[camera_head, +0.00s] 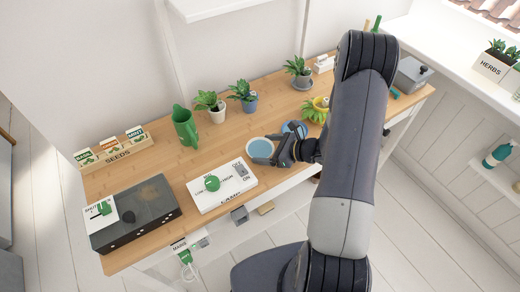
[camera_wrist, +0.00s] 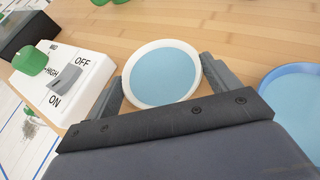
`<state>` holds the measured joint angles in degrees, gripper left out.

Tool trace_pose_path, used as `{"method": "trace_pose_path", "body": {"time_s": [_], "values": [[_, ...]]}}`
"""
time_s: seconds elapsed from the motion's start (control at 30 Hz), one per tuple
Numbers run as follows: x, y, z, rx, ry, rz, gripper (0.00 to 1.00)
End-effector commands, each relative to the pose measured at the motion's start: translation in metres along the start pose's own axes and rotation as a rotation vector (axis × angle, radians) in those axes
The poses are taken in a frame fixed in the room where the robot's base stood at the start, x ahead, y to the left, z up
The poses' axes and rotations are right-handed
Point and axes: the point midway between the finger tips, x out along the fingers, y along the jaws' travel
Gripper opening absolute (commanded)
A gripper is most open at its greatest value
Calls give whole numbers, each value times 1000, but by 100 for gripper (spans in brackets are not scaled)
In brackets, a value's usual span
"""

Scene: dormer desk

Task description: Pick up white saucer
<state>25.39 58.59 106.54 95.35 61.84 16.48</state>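The white saucer (camera_head: 260,148) lies flat on the wooden desk, right of the white control box. It has a white rim and a pale blue round middle, and it is large in the wrist view (camera_wrist: 162,75). My gripper (camera_head: 266,150) is at the saucer's right side in the head view. In the wrist view my gripper (camera_wrist: 163,70) is open, with one finger on each side of the saucer's near part. The fingertips are close to the rim; I cannot tell whether they touch it. Nothing is lifted.
A blue dish (camera_wrist: 292,90) lies close to the right finger. The white control box (camera_head: 222,187) with a green knob and a switch is close on the left. A black box (camera_head: 134,212) is at far left.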

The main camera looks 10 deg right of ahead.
Motion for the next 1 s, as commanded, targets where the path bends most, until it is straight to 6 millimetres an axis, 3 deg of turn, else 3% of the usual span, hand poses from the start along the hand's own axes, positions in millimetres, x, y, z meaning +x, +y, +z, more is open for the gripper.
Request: {"method": "trace_pose_path", "body": {"time_s": [0.23, 0.63, 1.0], "values": [[0, 0, 0, 0, 0, 0, 60], [-3, 0, 6, -2, -1, -1, 59], [-25, 0, 51, -6, -1, -2, 59]]}}
